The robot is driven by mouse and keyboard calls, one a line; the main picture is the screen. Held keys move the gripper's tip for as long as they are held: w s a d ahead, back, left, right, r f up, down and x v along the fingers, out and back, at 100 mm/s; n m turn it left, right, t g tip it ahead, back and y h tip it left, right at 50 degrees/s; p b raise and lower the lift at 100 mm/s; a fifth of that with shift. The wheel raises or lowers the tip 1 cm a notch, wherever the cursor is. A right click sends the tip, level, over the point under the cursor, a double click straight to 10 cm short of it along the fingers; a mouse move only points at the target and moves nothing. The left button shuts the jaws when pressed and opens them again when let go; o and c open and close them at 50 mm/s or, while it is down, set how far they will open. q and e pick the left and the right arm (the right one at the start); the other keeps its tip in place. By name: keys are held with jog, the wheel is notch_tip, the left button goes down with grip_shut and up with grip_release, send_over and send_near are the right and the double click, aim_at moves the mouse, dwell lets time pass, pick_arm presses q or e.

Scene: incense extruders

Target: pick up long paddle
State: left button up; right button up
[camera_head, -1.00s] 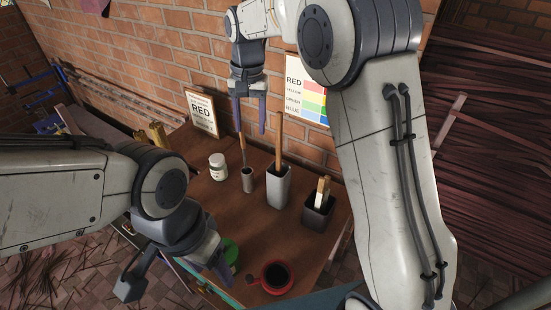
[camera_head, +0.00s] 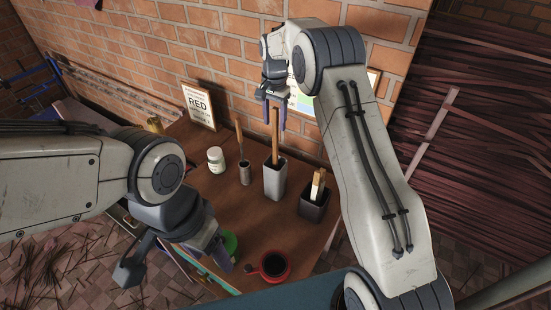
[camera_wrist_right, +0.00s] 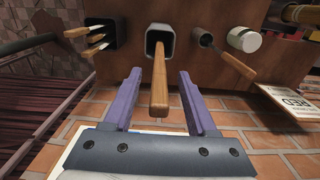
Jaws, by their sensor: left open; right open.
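The long paddle (camera_head: 276,132) is a wooden stick standing upright in a tall grey square container (camera_head: 275,182). In the right wrist view the paddle (camera_wrist_right: 159,85) points toward the camera between the open fingers, its lower end in the container (camera_wrist_right: 160,34). My right gripper (camera_head: 274,119) is open, its fingers on either side of the paddle's upper end; the wrist view also shows the gripper (camera_wrist_right: 159,95) with gaps beside the stick. My left gripper (camera_head: 180,274) is open and empty at the front left of the table, by a green round item (camera_head: 230,243).
A small cup with a thin paddle (camera_head: 244,172) and a white jar (camera_head: 216,160) stand left of the container. A dark box of short paddles (camera_head: 314,205) stands right. A RED sign (camera_head: 199,106) leans on the brick wall behind.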

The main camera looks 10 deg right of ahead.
aim_at(275, 127)
jog(key=shift+d+f+p, duration=0.1)
jog(key=shift+f+p, duration=0.5)
jog(key=shift+f, duration=1.2)
grip_shut()
jog(key=shift+r, duration=0.2)
